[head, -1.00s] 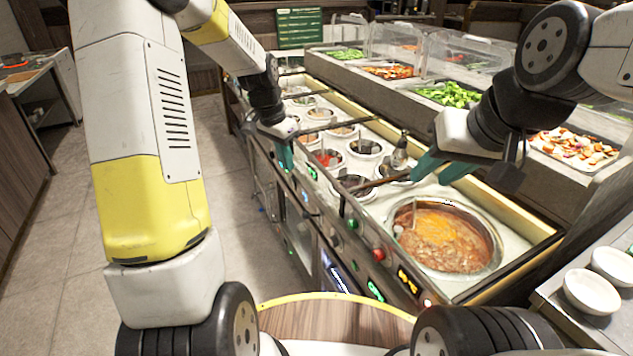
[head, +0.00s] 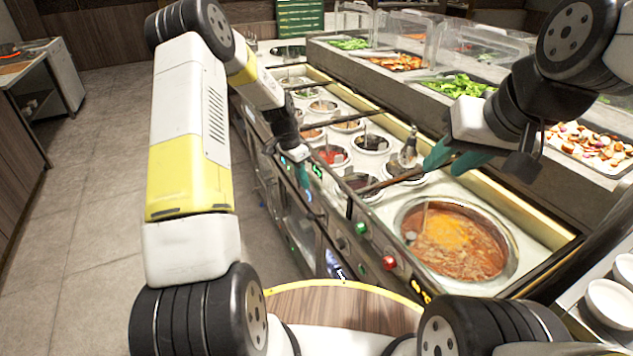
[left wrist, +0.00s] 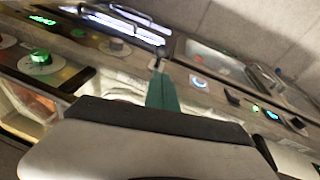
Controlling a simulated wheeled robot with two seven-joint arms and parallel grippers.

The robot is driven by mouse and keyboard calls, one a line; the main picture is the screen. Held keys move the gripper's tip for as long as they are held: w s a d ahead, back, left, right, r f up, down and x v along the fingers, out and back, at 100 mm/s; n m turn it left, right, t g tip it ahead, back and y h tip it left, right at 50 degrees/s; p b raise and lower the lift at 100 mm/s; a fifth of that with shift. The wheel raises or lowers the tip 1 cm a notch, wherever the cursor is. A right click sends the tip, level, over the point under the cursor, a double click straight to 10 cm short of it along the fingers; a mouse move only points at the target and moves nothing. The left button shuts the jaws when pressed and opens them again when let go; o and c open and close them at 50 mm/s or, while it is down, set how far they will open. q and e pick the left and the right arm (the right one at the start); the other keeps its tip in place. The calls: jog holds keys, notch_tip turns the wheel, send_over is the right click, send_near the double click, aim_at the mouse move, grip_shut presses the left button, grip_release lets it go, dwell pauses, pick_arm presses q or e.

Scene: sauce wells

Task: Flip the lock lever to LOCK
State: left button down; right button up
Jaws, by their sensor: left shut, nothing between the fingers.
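My left gripper (head: 304,181) is shut and empty, pointing down beside the counter's front control panel (head: 335,222). No LOCK lettering is readable.
A green knob (head: 361,228) and a red knob (head: 389,262) stand out from the panel. A large well of red-brown sauce (head: 455,240) is at the near right, with several smaller wells behind. White bowls (head: 610,300) stand at the right. The floor left of the counter is clear.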

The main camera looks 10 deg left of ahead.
pick_arm(q)
send_over(316, 216)
jog(key=a, duration=0.2)
jog(key=x, duration=0.3)
jog(key=a+x, duration=0.1)
jog(key=x, duration=0.2)
jog(key=a+x, duration=0.1)
jog(key=x, duration=0.2)
jog(key=shift+w+d+f, duration=0.1)
jog(key=shift+w+f, duration=0.2)
jog(key=shift+f, duration=0.1)
jog(key=shift+s+a+f+t+h, duration=0.55)
jog(key=shift+a+f+h, duration=0.2)
jog(key=shift+h, duration=0.25)
jog(key=shift+s+a+f+t+h, duration=0.15)
jog(key=shift+a+f+t+h, duration=0.15)
jog(key=shift+f, duration=0.55)
jog(key=shift+s+a+f+t+h, duration=0.2)
jog(key=shift+f+h, duration=0.15)
jog(key=shift+f, duration=0.45)
jog(key=shift+s+a+f+t+h, duration=0.15)
jog(key=shift+a+f+t+h, duration=0.15)
jog(key=shift+f, duration=0.55)
